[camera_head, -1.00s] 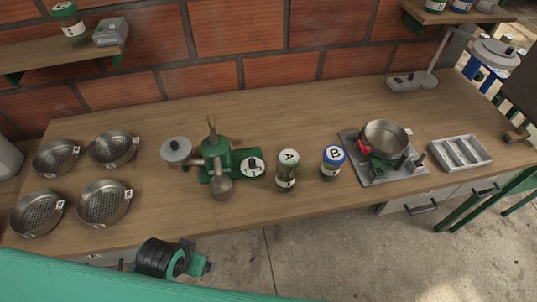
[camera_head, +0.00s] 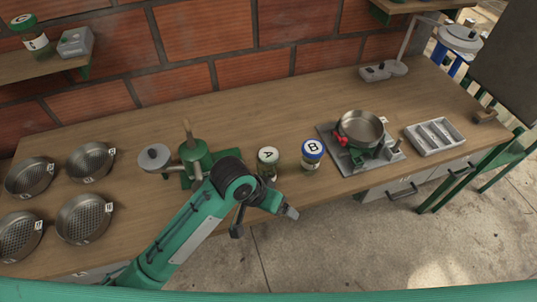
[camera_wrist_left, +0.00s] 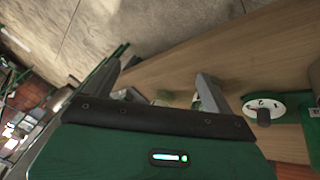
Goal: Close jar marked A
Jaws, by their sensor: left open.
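Jar A (camera_head: 268,157) stands upright on the bench, with a pale round top marked A; my left arm hides its lower part. I cannot tell whether a lid is seated on it. Jar B (camera_head: 312,153), with a blue and white top, stands just right of it. My left gripper (camera_head: 290,212) is in front of jar A, over the bench's front edge, and apart from it. In the left wrist view the left gripper (camera_wrist_left: 160,84) has its fingers spread and empty, with a small part of a jar showing beyond them. My right gripper is not in view.
A green machine (camera_head: 196,158) stands left of jar A, partly behind my arm. A metal pan (camera_head: 360,127) sits on a grey stand right of jar B, beside a grey tray (camera_head: 436,137). Several sieves (camera_head: 90,162) lie at left. The bench behind the jars is clear.

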